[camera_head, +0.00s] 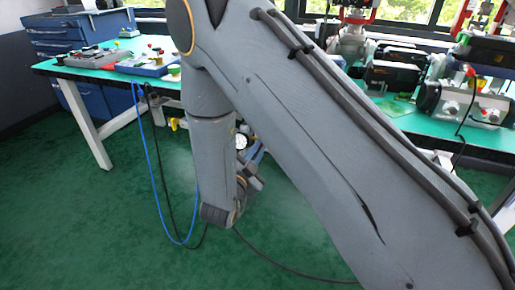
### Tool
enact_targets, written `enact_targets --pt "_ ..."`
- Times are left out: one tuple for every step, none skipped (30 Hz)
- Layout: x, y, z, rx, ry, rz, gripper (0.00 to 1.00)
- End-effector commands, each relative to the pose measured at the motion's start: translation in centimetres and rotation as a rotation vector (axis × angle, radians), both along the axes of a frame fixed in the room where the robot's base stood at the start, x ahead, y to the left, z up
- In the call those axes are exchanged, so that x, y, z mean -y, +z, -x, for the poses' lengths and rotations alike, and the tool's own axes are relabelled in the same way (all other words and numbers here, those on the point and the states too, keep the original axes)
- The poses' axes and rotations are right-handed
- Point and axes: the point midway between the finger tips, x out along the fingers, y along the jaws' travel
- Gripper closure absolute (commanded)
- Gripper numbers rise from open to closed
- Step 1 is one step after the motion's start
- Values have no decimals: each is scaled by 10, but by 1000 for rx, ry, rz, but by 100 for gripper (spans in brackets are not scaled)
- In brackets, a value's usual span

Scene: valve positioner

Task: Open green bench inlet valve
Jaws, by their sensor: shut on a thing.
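The green bench (120,75) stands at the back left with white legs. Below its edge, partly behind my arm, is a small round white gauge (241,142) with blue parts beside it. These seem to belong to the inlet valve assembly (257,153), but its handle and open or closed position cannot be made out. My gripper (252,168) hangs low at the end of my arm, right at these parts, and is shut on what seems to be the valve handle. Its fingertips are mostly hidden.
A small yellow fitting (175,124) sits under the bench edge. Blue and black hoses (160,180) loop to the green floor. A blue tray (155,65) lies on the bench. Blue drawers (62,35) stand behind. Grey devices (480,105) crowd the right bench. Floor at front left is clear.

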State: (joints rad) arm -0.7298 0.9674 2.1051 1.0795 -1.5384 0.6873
Motion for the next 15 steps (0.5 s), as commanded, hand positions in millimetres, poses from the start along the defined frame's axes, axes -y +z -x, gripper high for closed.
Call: enact_targets --pt "0 0 0 15 1 -40 100" --pt "0 0 0 24 1 -67 100" --pt "0 0 0 38 1 -103 100" --pt "0 -1 0 47 1 -130 100" --pt "0 -1 0 57 1 -157 100" --pt "0 -1 0 70 1 -193 100" --pt "0 -1 0 80 1 -219 100" --pt "0 -1 0 89 1 -246 100" --pt "0 -1 1 102 2 -282 100" --pt "0 -2 1 111 2 -309 100" --pt "0 -2 1 121 2 -335 100" --pt "0 -2 1 134 2 -371 100" --pt "0 -2 1 143 2 -396 100" --pt "0 -2 1 152 2 -421 100" --pt "0 -2 1 164 2 -454 100"
